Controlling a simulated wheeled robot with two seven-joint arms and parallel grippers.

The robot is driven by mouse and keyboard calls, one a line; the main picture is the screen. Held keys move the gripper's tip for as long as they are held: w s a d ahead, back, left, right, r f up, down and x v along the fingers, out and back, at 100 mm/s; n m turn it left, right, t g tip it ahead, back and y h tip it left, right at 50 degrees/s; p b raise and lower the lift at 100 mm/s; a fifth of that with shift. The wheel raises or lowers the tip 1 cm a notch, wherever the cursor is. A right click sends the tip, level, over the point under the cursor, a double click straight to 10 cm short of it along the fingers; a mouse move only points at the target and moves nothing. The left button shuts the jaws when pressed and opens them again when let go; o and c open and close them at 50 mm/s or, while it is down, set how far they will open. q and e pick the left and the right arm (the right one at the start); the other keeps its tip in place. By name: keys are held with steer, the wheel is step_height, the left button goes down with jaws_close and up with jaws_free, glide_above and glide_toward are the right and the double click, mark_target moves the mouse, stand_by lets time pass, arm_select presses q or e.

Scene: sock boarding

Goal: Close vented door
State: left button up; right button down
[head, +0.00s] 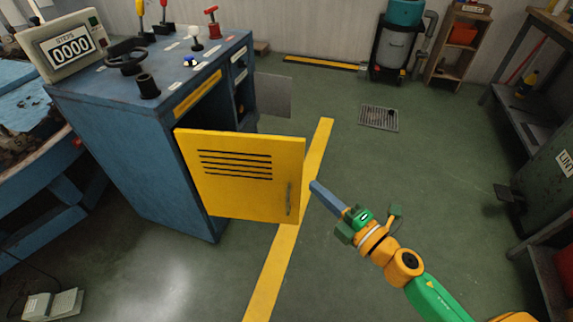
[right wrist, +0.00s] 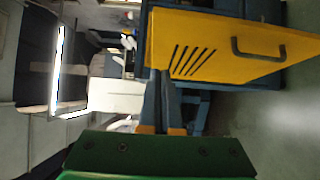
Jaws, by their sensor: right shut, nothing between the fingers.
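The yellow vented door (head: 240,185) stands open on the blue cabinet (head: 135,160), swung out to the right, with dark slots and a handle (head: 289,198) near its free edge. My right gripper (head: 314,186) is shut and empty. In the head view its fingertips are just right of the door's free edge; I cannot tell if they touch. In the right wrist view the door (right wrist: 210,50) fills the upper right, its handle (right wrist: 258,52) is at the right, and my right gripper's fingers (right wrist: 164,80) are at its left edge. My left gripper is not in view.
On the cabinet top are a counter box reading 0000 (head: 70,45), a dark handwheel (head: 126,57) and several levers. A grey panel (head: 274,96) sticks out behind the door. Green floor right of the door is clear, with a yellow line (head: 272,275) and a floor drain (head: 379,117).

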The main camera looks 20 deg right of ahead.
steer(key=p, duration=0.1)
glide_toward(285, 145)
steer(key=w+a, duration=0.2)
steer(key=a, duration=0.2)
steer(key=shift+w+d+f+b, duration=0.1)
steer(key=shift+w+d+b, duration=0.15)
steer(key=shift+w, duration=0.35)
steer(key=shift+w+d+b, duration=0.1)
steer(key=shift+w+d, duration=0.15)
steer(key=shift+w, duration=0.35)
steer(key=shift+w+d, duration=0.25)
steer(key=shift+w, duration=0.3)
steer(key=shift+d, duration=0.1)
